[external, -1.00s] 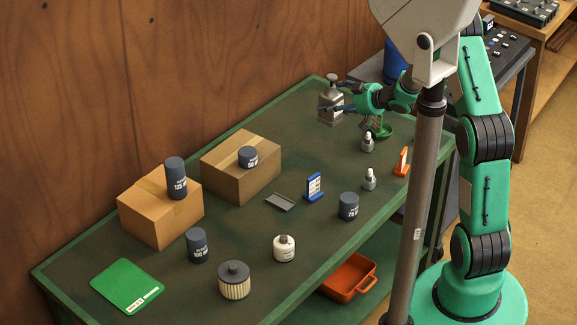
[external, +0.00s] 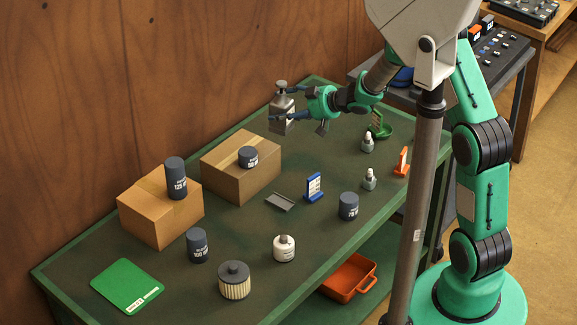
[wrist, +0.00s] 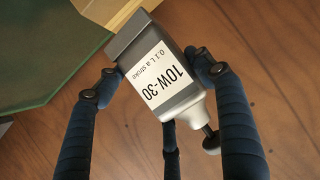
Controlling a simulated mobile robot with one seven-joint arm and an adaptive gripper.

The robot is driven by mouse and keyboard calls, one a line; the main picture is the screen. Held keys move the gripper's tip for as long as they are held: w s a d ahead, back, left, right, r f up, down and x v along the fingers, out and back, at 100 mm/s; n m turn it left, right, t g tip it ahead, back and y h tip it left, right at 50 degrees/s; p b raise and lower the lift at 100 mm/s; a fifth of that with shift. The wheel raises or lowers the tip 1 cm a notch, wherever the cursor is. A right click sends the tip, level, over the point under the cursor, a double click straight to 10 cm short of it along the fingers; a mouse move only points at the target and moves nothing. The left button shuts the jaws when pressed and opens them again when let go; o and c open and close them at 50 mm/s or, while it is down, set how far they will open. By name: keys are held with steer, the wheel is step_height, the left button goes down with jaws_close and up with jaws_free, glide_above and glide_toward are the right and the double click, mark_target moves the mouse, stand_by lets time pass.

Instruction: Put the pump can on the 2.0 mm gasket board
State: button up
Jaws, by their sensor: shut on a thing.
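The pump can (external: 282,112) is a grey metal can with a pump top, held upright in the external view above the far part of the bench. My gripper (external: 277,105) is shut on it. In the wrist view the can (wrist: 165,85) lies between the fingers, and its white label reads 10W-30. A flat green board (external: 127,286) lies at the near left end of the bench, with a small white label too small to read surely. The board is well to the left of and nearer than my gripper.
Two cardboard boxes (external: 160,215) (external: 240,172) bear dark cylinders and stand between the can and the board. A wooden wall (external: 190,60) rises behind.

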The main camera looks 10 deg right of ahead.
steer(key=s+a+n+g+y, duration=0.2)
steer(key=s+a+n+g, duration=0.3)
steer(key=s+a, duration=2.6)
steer(key=s+a+n+g+b, duration=0.1)
steer(key=s+a, duration=0.2)
steer(key=s, duration=0.5)
steer(key=s+a+n+g, duration=0.1)
steer(key=s+a, duration=0.2)
steer(key=s, duration=0.5)
step_height(320, 180, down, 18)
steer(key=shift+w, duration=0.3)
steer(key=shift+a, duration=0.15)
steer(key=w+a+b, duration=0.1)
steer(key=w+a, duration=0.1)
steer(key=a, duration=0.5)
steer(key=w+a+f, duration=0.1)
steer(key=w+a, duration=0.2)
steer(key=a, duration=0.4)
steer(key=shift+w+b, duration=0.25)
steer(key=shift+b, duration=0.15)
steer(key=shift+a+f, duration=0.1)
